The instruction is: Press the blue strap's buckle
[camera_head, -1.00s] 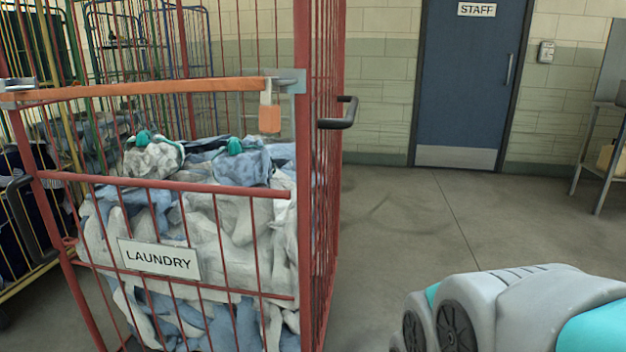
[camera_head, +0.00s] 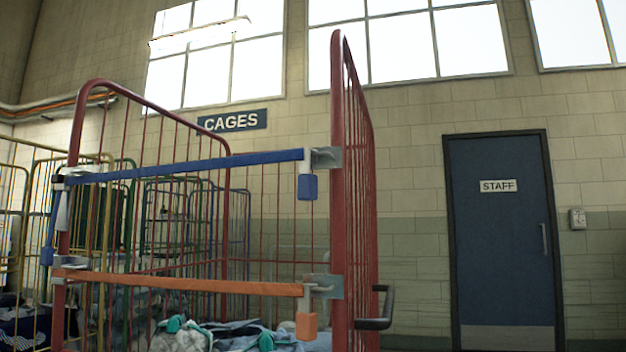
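The blue strap (camera_head: 190,168) runs across the upper front of the red cage, rising slightly to the right. At its right end a blue block (camera_head: 307,187) hangs by a pale link beside a metal bracket (camera_head: 326,157) on the red post. At its left end a loose blue tail (camera_head: 49,232) hangs down with a blue end piece (camera_head: 47,256), near a whitish tapered piece (camera_head: 63,212). I cannot tell for sure which of these parts is the buckle. My gripper is not in view.
An orange strap (camera_head: 180,283) with an orange block (camera_head: 306,326) crosses the red cage (camera_head: 338,90) lower down. A black handle (camera_head: 375,322) juts out right. Laundry (camera_head: 180,338) lies inside. Yellow and green cages stand left. A blue STAFF door (camera_head: 500,250) is at right.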

